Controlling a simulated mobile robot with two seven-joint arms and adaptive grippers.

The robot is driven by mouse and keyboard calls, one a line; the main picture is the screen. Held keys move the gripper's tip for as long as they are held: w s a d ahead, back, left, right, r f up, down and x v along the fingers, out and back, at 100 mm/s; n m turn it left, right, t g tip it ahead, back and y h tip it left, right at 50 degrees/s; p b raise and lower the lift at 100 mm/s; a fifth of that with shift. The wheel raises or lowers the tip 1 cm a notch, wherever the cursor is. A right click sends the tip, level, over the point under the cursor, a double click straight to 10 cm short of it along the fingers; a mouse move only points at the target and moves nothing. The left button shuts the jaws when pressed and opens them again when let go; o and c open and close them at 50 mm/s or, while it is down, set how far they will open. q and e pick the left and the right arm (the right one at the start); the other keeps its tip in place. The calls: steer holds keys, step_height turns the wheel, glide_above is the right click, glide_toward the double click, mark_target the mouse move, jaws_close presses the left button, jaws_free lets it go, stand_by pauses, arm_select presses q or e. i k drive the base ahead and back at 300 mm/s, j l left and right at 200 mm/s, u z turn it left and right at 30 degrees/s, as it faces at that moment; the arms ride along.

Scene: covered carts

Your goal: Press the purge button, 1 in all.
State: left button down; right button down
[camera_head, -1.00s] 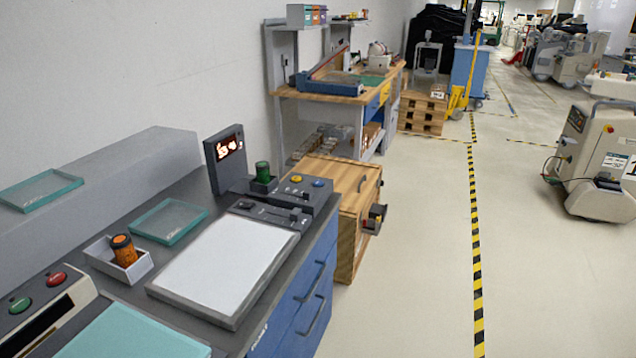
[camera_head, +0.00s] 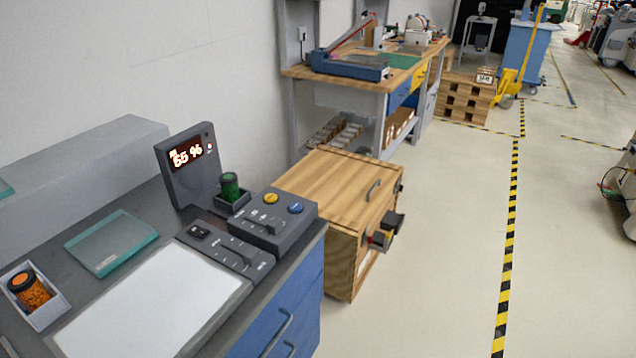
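A dark grey control box (camera_head: 262,226) stands at the right end of the bench. It has a yellow button (camera_head: 271,198) and a blue button (camera_head: 296,208) on its top, with small sliders in front of them. The labels are too small to read, so I cannot tell which button is the purge button. A display (camera_head: 188,160) behind it shows a glowing percent reading, perhaps 65 %. Neither of my grippers is in view.
A white panel (camera_head: 150,305), a glass tray (camera_head: 110,243), an orange-filled jar (camera_head: 30,288) and a green jar (camera_head: 229,186) are on the bench. A wooden cabinet (camera_head: 335,195) stands beyond its right end.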

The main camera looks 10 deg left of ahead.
mark_target(294, 208)
steer(key=i+l, duration=0.35)
steer(key=i, duration=0.15)
steer(key=i+l+u, duration=0.1)
steer(key=i+l, duration=0.25)
steer(key=i, duration=0.1)
